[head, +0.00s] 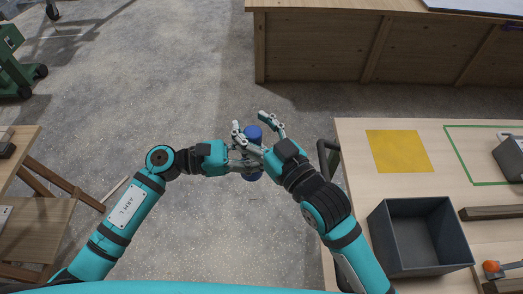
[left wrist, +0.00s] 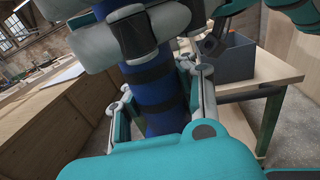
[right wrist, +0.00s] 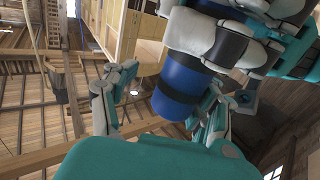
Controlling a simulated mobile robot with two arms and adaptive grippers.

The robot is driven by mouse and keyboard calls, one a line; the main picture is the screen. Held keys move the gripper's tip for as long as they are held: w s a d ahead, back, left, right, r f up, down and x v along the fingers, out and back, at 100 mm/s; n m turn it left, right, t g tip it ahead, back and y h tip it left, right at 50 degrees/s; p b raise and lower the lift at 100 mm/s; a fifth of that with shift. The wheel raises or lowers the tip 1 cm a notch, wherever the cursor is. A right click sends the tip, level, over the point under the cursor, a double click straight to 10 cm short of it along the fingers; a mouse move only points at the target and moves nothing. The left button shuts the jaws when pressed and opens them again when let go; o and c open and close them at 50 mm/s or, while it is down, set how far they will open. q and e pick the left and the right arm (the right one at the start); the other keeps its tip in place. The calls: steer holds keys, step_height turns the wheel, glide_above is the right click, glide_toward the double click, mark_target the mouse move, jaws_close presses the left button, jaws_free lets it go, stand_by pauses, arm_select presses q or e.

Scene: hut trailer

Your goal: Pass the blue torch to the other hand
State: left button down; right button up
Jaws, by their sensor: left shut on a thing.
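The blue torch (head: 253,133) is held in the air between my two arms, over the open floor. My left gripper (head: 247,162) is shut on it. The torch also shows in the left wrist view (left wrist: 156,92), with black bands on its blue body, and in the right wrist view (right wrist: 183,82). My right gripper (head: 251,121) is open, its fingers spread on either side of the torch. In the right wrist view the torch's end lies between these fingers, with a gap visible on the left side. Contact on the right side cannot be told.
A wooden table at the right (head: 350,131) carries a dark grey bin (head: 378,235), a yellow square (head: 398,151) and tools. A wooden bench (head: 310,45) stands at the back. Another wooden table (head: 30,215) is at the left. The floor between is clear.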

steer(key=shift+d, duration=0.1)
steer(key=v, duration=1.1)
steer(key=s+f+m+g+h, duration=0.2)
steer(key=f+m, duration=0.1)
steer(key=f, duration=1)
steer(key=s+d+f+m+g+h, duration=0.1)
steer(key=f+m+h, duration=0.1)
steer(key=f, duration=1.1)
steer(key=s+f+m+g+h, duration=0.2)
steer(key=f+m, duration=0.1)
steer(key=f, duration=1)
steer(key=s+d+f+n+g+h, duration=0.1)
steer(key=s+d+f+g+h, duration=0.1)
steer(key=s+d+f, duration=0.5)
steer(key=s+d+f+g+h, duration=0.1)
steer(key=s+d+f+g, duration=0.2)
steer(key=f, duration=0.7)
steer(key=s+d+f+g+h, duration=0.1)
steer(key=s+d+f, duration=0.2)
steer(key=s+d, duration=0.2)
steer(key=s+d+f+n+g+h, duration=0.1)
steer(key=s+d+f, duration=0.3)
steer(key=s, duration=0.5)
steer(key=shift+d+g+h, duration=0.3)
steer(key=shift+d+g, duration=0.1)
steer(key=shift+d, duration=0.2)
